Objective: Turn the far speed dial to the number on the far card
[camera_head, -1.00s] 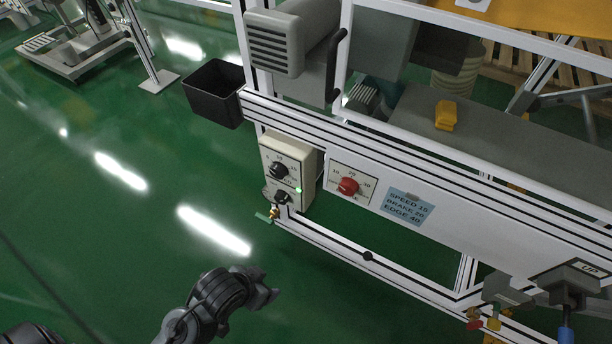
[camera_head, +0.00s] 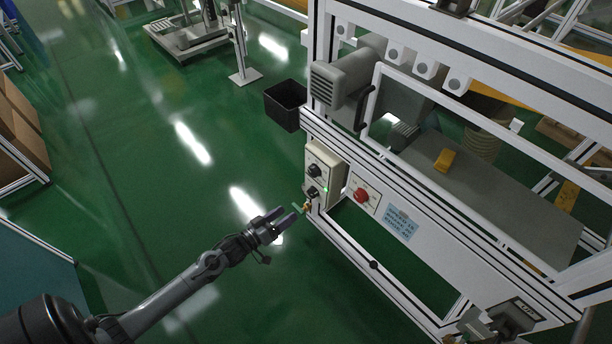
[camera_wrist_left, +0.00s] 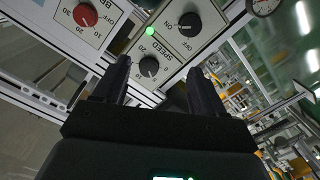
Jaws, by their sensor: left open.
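The far card (camera_head: 402,222) is blue, right of the box; an earlier frame reads "SPEED 15, BRAKE 20, EDGE 40". My left gripper (camera_head: 286,213) is open and empty, left of and below the box. In the left wrist view its fingers (camera_wrist_left: 158,66) frame the dial, apparently without touching it. My right gripper is not in view.
A red brake dial (camera_head: 361,195) is to the right. A black bin (camera_head: 285,104) hangs above left.

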